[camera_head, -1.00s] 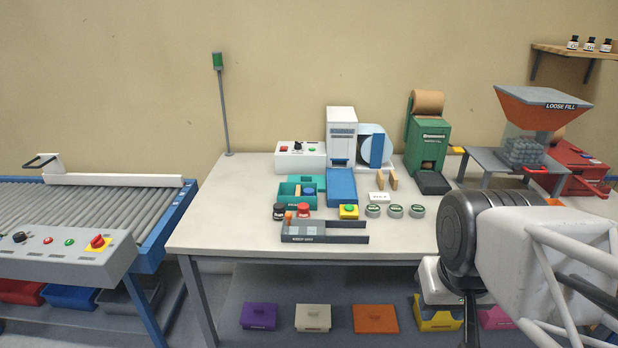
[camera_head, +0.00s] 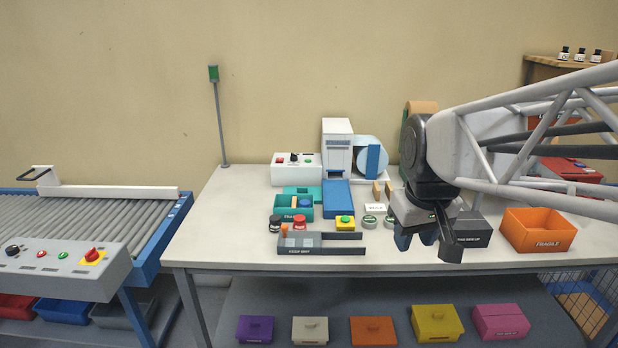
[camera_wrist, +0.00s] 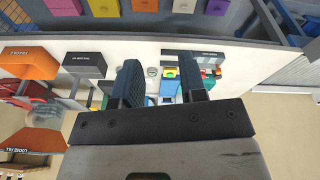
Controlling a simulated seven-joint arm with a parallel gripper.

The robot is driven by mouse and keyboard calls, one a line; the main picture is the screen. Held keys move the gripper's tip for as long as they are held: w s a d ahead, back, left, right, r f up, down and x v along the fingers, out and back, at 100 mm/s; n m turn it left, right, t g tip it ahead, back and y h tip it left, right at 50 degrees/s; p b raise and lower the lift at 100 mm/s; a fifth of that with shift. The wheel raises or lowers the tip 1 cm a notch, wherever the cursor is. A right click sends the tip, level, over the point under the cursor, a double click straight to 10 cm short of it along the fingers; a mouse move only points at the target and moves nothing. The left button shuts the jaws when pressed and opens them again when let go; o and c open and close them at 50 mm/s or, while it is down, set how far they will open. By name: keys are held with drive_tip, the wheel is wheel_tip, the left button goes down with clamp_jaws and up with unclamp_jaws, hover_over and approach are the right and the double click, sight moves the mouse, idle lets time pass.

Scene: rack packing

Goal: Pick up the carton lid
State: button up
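No part is clearly marked as the carton lid. Several coloured lidded pieces with knobs lie on the lower shelf: purple (camera_head: 255,331), white (camera_head: 310,332), orange (camera_head: 373,332), yellow (camera_head: 437,324) and pink (camera_head: 500,323). They also show along the top of the wrist view, where the yellow piece (camera_wrist: 102,8) is among them. My gripper (camera_head: 428,243) hangs over the table's right half, fingers pointing down, in front of a dark box (camera_head: 474,230). In the wrist view my gripper (camera_wrist: 163,85) has its two fingers wide apart with nothing held between them.
An open orange box marked FRAGILE (camera_head: 538,231) stands right of the dark box. A grey tray (camera_head: 345,249), a teal box (camera_head: 292,215) and small jars and buttons stand left of my gripper. The tabletop (camera_head: 215,240) is clear at far left. The table edge overhangs the shelf.

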drive_tip(key=w+a+r+n, duration=0.1)
drive_tip(key=w+a+n, duration=0.1)
drive_tip(key=w, duration=0.7)
drive_tip(key=w+a+r+n, duration=0.1)
drive_tip(key=w+r+n, duration=0.1)
drive_tip(key=w, duration=0.7)
drive_tip(key=n+g, duration=0.2)
drive_tip(key=n, duration=0.9)
hover_over(302, 192)
wheel_tip(302, 192, down, 22)
drive_tip(key=shift+w+r, duration=0.1)
drive_tip(key=shift+f, duration=1.35)
drive_tip(key=shift+f, duration=0.15)
